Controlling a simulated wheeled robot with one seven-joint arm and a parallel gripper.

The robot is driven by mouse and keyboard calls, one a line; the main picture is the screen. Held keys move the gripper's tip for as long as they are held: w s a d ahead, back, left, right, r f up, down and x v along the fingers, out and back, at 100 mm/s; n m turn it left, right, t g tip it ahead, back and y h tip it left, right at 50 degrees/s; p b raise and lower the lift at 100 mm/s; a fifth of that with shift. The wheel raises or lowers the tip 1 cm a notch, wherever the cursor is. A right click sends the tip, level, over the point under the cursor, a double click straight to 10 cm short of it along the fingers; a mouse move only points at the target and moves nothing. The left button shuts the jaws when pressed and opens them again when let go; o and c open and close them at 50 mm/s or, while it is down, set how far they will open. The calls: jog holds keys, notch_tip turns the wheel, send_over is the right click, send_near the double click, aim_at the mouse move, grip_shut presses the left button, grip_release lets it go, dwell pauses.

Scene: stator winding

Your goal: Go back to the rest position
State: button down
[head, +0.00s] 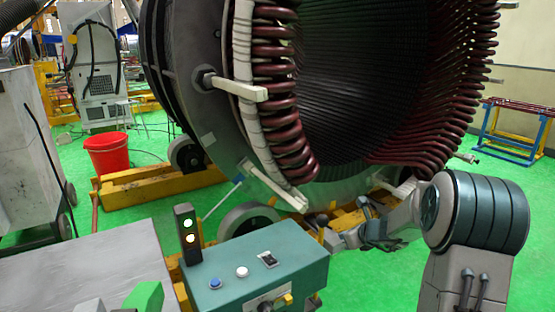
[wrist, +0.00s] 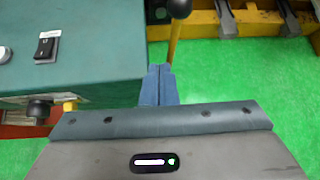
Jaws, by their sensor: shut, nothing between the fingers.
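My gripper (wrist: 159,72) is shut and empty, its two blue-grey fingers together in the middle of the wrist view. In the head view my gripper (head: 335,240) is small, just beyond the right back corner of the teal control box (head: 240,270). In the wrist view the control box (wrist: 85,75) fills the upper left, and the fingers lie at its right edge. I cannot tell whether they touch it. My forearm reaches left and away from my large grey-teal joint on the right.
The big stator (head: 200,100) with dark red coils stands behind the box on yellow supports. A signal light (head: 187,235) stands at the box's left. A red bucket (head: 107,153) is at left. A lever (wrist: 178,30) rises near the fingertips. Green floor (wrist: 230,75) is clear at right.

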jog(key=s+a+r+n+g, duration=0.2)
jog(key=s+a+r+n, duration=0.2)
jog(key=s+a+n, duration=0.4)
jog(key=s+a+r+n+g, duration=0.35)
jog(key=s+a+n, duration=0.25)
jog(key=s+n, duration=0.45)
jog(key=s+d+n+g+h, duration=0.1)
jog(key=s+d+n+h, duration=0.2)
jog(key=s+n, duration=0.8)
jog(key=s, duration=0.7)
jog(key=shift+r+n+h, duration=0.35)
jog(key=shift+h, duration=0.05)
jog(key=shift+d, duration=0.1)
